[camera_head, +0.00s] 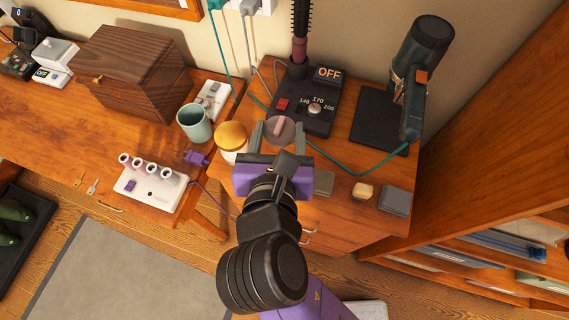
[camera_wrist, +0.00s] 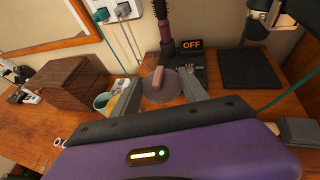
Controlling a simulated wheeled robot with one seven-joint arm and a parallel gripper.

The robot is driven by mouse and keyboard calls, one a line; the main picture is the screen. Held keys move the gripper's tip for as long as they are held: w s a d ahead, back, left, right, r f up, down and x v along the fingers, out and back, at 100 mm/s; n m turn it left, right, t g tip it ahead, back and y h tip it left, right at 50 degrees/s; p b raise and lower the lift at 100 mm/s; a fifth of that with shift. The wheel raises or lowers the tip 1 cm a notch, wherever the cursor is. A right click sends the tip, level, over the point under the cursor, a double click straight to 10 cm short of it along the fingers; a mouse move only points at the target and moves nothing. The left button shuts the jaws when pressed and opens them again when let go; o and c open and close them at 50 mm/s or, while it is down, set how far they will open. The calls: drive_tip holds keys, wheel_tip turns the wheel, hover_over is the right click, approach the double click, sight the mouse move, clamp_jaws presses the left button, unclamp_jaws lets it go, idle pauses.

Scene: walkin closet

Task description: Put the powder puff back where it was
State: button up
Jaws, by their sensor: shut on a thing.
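The powder puff (camera_head: 280,129) is a round grey-mauve disc with a pinkish strap across its top. My gripper (camera_head: 280,133) is shut on it, with one grey finger on each side of the disc. In the wrist view the powder puff (camera_wrist: 160,86) sits between the fingertips and looks roughly level. It is over the wooden cabinet top, in front of the hot-tool stand; its height above the wood is hard to tell. A white round jar with a yellow-tan top (camera_head: 231,137) stands just left of my gripper, partly hidden in the wrist view.
A black stand (camera_head: 318,112) with a round brush and an OFF display is behind. A hair dryer (camera_head: 422,70) stands on a dark mat at right, its green cord crossing the top. A green mug (camera_head: 194,122), wooden box (camera_head: 135,72) and small blocks (camera_head: 363,191) are nearby.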

wheel_tip(320, 180, down, 15)
drive_tip(key=shift+f+b, duration=0.1)
drive_tip(key=shift+b, duration=0.6)
drive_tip(key=o, duration=1.1)
drive_tip(key=shift+o, duration=0.2)
drive_tip(key=v, duration=1.2)
